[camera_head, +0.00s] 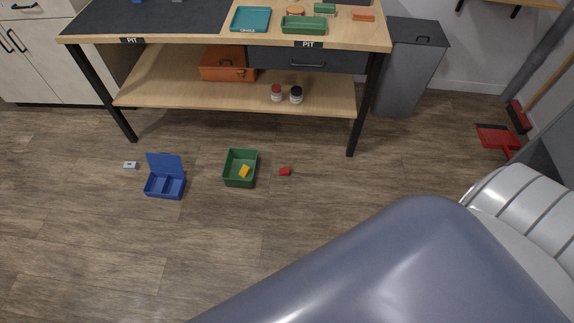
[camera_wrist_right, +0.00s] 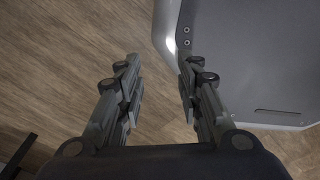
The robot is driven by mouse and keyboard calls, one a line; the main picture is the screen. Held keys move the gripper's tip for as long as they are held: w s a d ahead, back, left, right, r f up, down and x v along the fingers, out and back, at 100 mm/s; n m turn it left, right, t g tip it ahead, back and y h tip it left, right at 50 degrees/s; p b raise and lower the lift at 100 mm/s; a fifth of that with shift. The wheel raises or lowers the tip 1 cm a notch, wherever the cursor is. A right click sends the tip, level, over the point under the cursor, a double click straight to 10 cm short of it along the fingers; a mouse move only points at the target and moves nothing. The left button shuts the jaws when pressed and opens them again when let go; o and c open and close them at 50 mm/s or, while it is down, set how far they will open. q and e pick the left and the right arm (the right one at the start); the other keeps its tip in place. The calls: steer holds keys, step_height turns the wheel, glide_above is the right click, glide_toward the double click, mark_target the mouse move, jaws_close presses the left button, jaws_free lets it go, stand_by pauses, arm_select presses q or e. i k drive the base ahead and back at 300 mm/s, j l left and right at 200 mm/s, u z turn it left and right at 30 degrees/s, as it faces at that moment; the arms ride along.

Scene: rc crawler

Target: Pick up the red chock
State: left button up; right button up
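A small red chock (camera_head: 285,171) lies on the wooden floor, just right of a green bin (camera_head: 229,181), in the head view. A yellow piece (camera_head: 244,171) is inside the green bin. My right gripper (camera_wrist_right: 160,85) shows in the right wrist view with its two fingers apart and nothing between them. It is over bare floor beside a grey body panel, and the chock is not in that view. A large grey-blue smooth shape fills the lower right of the head view. My left gripper is not in view.
A workbench (camera_head: 235,90) with a lower shelf stands behind the chock. An open blue box (camera_head: 165,187) and a small white item (camera_head: 130,165) are on the floor to the left. Floor in front is clear.

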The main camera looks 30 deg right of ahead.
mark_target(285, 171)
steer(key=i+l, duration=0.1)
steer(key=l, duration=1.3)
steer(key=i+l+u, duration=0.15)
steer(key=l, duration=1.25)
steer(key=k, duration=0.1)
